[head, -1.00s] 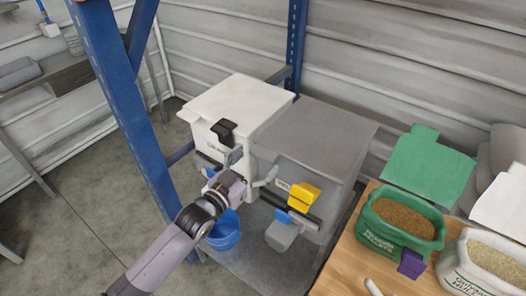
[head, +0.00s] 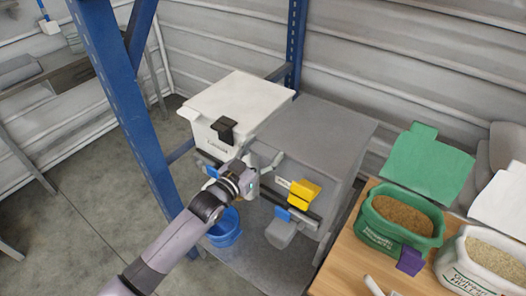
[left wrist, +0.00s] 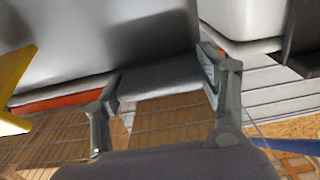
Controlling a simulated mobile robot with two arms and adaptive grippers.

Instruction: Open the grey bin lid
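The grey bin (head: 335,180) stands right of the white bin, with its flat grey lid (head: 315,135) lying closed on top. A yellow handle (head: 304,192) sticks out at its front; it also shows at the left edge of the left wrist view (left wrist: 14,88). My left gripper (head: 258,162) is at the grey bin's front left corner, left of the yellow handle. In the left wrist view its fingers (left wrist: 160,92) are apart, with nothing held between them and the grey bin's surface close behind. Contact cannot be told. My right gripper is not in view.
The white bin (head: 238,104) with a black handle (head: 224,130) stands close at left, beside a blue rack post (head: 125,110). A blue bucket (head: 226,230) is below. At right, a wooden table (head: 345,265) holds open green (head: 400,242) and white (head: 462,272) substrate bags.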

